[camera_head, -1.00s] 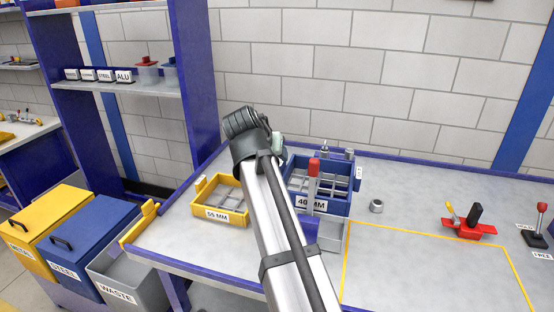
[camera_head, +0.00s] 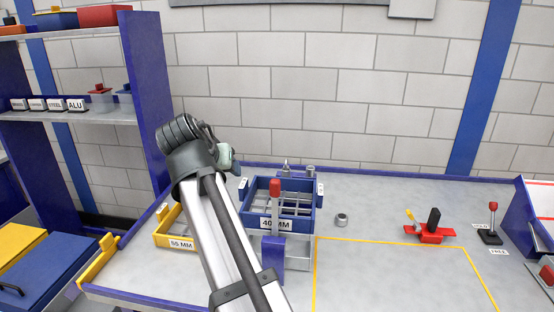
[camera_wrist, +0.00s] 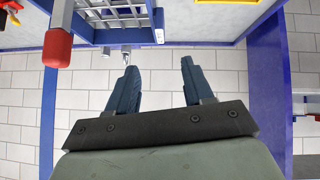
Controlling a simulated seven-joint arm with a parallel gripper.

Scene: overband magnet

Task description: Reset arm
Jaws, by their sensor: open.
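My gripper (camera_wrist: 158,92) shows in the wrist view with its two dark blue fingers apart and nothing between them. Beyond the fingers are the white block wall and the edge of the bench. In the head view my arm rises from the bottom and bends at a dark wrist, in front of the yellow 55 MM crate (camera_head: 176,243); the fingers are hidden there. The blue 40 MM crate (camera_head: 278,224) with its divider grid stands to the right of my arm, and part of it shows at the top of the wrist view (camera_wrist: 110,37).
A red-knobbed lever (camera_head: 275,188) stands in front of the blue crate. A small metal ring (camera_head: 341,220) lies on the bench. A red clamp-like tool (camera_head: 431,232) and another lever (camera_head: 491,222) are at the right. The yellow-outlined area (camera_head: 390,275) is clear. A blue shelf (camera_head: 148,100) stands left.

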